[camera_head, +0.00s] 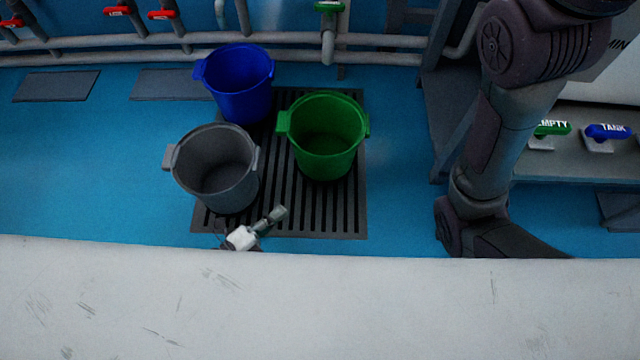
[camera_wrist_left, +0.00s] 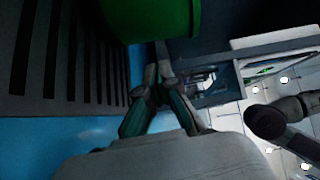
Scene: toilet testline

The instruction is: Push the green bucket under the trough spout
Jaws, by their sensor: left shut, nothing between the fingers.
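The green bucket (camera_head: 325,145) stands upright on the dark floor grate, right of the blue and grey buckets. A grey pipe end with a green valve handle (camera_head: 328,45) points down behind it, apart from the bucket; I cannot tell if this is the trough spout. My left gripper (camera_head: 279,213) is low over the front of the grate, in front of the green bucket and apart from it. In the left wrist view its fingers (camera_wrist_left: 158,78) are together and empty, with the green bucket (camera_wrist_left: 150,18) just beyond the tips. My right gripper is hidden.
The blue bucket (camera_head: 240,90) and grey bucket (camera_head: 215,185) stand close on the left. The grate (camera_head: 345,215) lies on blue floor. Pipes with red valves (camera_head: 118,12) run along the back wall. A bench with green and blue handles (camera_head: 607,131) is at right.

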